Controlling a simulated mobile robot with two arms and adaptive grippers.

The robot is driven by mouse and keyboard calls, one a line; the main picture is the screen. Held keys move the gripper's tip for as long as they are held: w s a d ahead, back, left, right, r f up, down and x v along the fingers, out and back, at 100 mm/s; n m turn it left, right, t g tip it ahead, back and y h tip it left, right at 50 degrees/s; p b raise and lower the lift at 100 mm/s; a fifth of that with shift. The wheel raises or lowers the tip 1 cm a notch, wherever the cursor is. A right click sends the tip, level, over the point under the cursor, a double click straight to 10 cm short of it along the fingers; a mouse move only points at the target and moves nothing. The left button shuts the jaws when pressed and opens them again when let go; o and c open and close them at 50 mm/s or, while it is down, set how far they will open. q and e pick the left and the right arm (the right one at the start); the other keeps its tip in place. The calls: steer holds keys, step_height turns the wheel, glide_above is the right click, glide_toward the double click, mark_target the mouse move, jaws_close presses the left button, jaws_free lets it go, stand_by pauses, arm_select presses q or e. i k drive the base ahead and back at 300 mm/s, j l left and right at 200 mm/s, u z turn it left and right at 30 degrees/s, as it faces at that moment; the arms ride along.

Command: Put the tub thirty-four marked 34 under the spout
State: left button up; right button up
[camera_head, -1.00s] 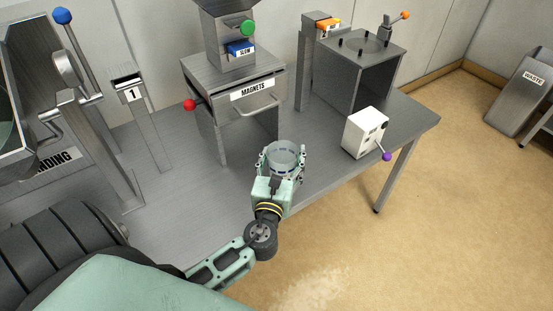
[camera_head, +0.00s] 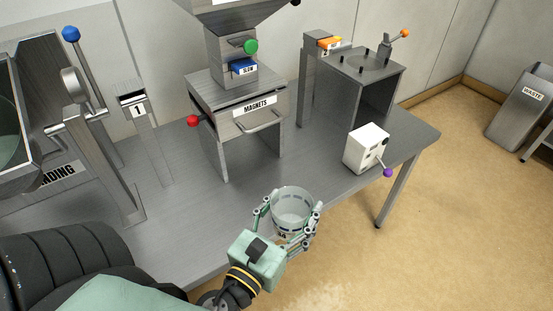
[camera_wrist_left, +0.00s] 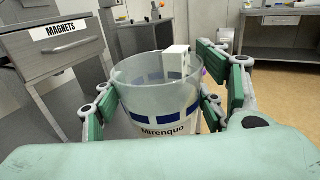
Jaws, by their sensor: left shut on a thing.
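A clear tub (camera_head: 291,207) is held upright between the fingers of my left gripper (camera_head: 288,220), just off the front edge of the table. It looks empty. In the left wrist view the tub (camera_wrist_left: 155,95) has blue patches and the word "Mirenquo", with green finger pads on both sides. A small dark mark low on the tub in the head view is mostly hidden by the gripper. The steel MAGNETS housing (camera_head: 237,110) stands on the table behind the tub, with an open space below it. I cannot make out a spout for certain. My right gripper is not in view.
The steel table (camera_head: 190,225) is bare in front of the MAGNETS housing. A white box (camera_head: 366,148) with a purple knob (camera_head: 387,173) sits near its right edge. A red knob (camera_head: 193,121) sticks out left of the housing. A WASTE bin (camera_head: 523,110) stands far right.

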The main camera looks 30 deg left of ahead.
mark_target(243, 154)
steer(key=i+l, duration=0.8)
steer(key=i+u, duration=0.1)
steer(key=u, duration=0.7)
steer(key=i+u, duration=0.15)
steer(key=u, duration=0.2)
steer(key=l+u, duration=0.1)
steer(key=u, duration=0.3)
steer(key=i+j+u, duration=0.15)
steer(key=i, duration=0.25)
